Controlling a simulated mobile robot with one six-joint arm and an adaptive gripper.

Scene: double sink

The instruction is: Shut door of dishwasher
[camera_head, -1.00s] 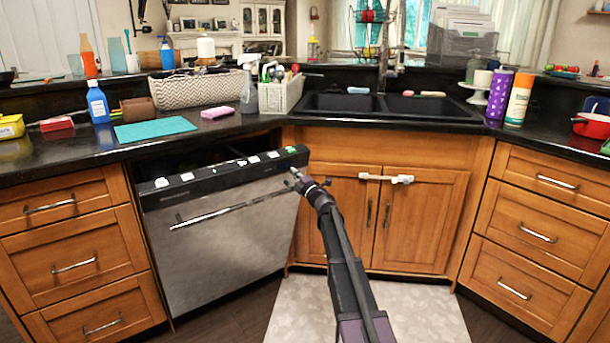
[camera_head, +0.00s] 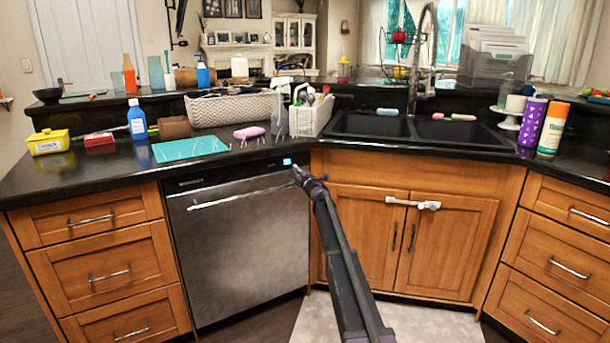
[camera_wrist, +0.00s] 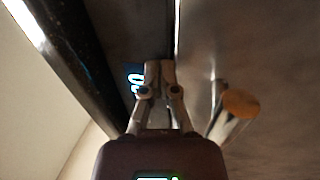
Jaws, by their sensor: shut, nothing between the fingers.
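The dishwasher door (camera_head: 245,250) is a stainless steel panel with a bar handle (camera_head: 235,197) near its top. In the head view the door stands upright under the counter, about flush with the drawers beside it, its dark top strip just below the counter edge. My gripper (camera_head: 296,170) is at the door's upper right corner. In the wrist view my gripper (camera_wrist: 159,66) is shut and empty, its fingertips at the dark control strip beside a lit display (camera_wrist: 136,80). The handle end (camera_wrist: 238,104) is just right of the fingers. Contact with the door cannot be told for certain.
The black counter (camera_head: 90,175) overhangs the door's top. Wooden drawers (camera_head: 105,270) stand left of the dishwasher, and the sink cabinet (camera_head: 405,235) with a white latch (camera_head: 413,202) stands right. A pale mat (camera_head: 430,322) lies on the floor.

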